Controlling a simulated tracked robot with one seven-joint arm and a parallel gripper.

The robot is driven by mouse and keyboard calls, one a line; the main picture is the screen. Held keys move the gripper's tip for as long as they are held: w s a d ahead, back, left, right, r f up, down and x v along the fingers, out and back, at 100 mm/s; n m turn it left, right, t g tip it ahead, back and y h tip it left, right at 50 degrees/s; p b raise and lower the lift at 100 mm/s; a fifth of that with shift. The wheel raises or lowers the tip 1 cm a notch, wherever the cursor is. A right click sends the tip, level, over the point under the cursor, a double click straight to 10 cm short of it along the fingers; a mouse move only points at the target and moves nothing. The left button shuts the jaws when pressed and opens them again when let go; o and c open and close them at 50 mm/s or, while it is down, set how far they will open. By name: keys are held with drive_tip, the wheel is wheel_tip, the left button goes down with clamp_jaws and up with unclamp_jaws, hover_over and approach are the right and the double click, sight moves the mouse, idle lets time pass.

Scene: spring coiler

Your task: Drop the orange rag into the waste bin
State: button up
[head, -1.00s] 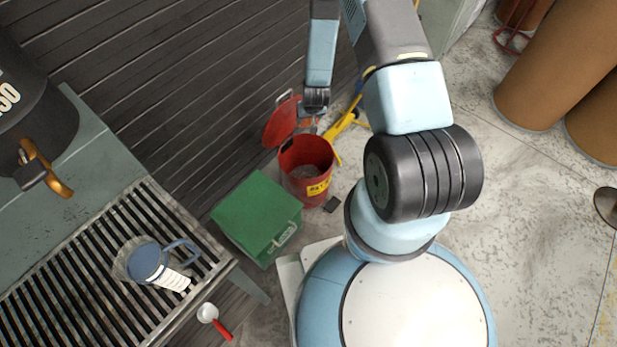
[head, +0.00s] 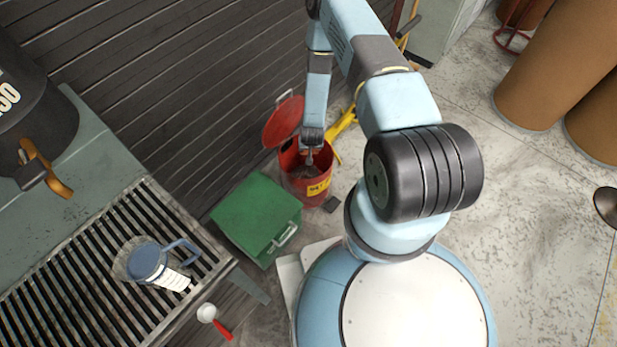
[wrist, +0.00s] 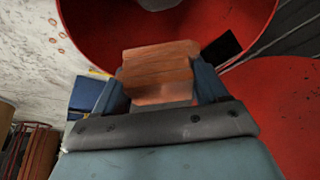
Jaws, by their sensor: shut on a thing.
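The waste bin (head: 312,187) is a red can with a yellow label, standing on the floor by the dark slatted wall. Its red lid (head: 284,122) is tipped open at the back left. My gripper (head: 309,158) is at the bin's open mouth in the head view. In the wrist view my gripper (wrist: 160,85) is shut on the orange rag (wrist: 158,68), which shows as a folded orange-brown block between the fingers. The bin's red inner wall (wrist: 100,25) lies beyond the rag. The rag cannot be made out in the head view.
A green box (head: 255,215) stands just left of the bin. A yellow object (head: 343,125) is behind the bin. Brown drums (head: 555,80) stand at the right.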

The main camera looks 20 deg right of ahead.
drive_tip(key=shift+f, duration=2.35)
drive_tip(key=o, duration=1.1)
drive_tip(key=shift+c, duration=0.2)
drive_tip(key=shift+r, duration=0.1)
drive_tip(key=v, duration=1.3)
drive_tip(key=shift+s+r, duration=0.15)
drive_tip(key=shift+r, duration=0.1)
drive_tip(key=shift+a, duration=0.1)
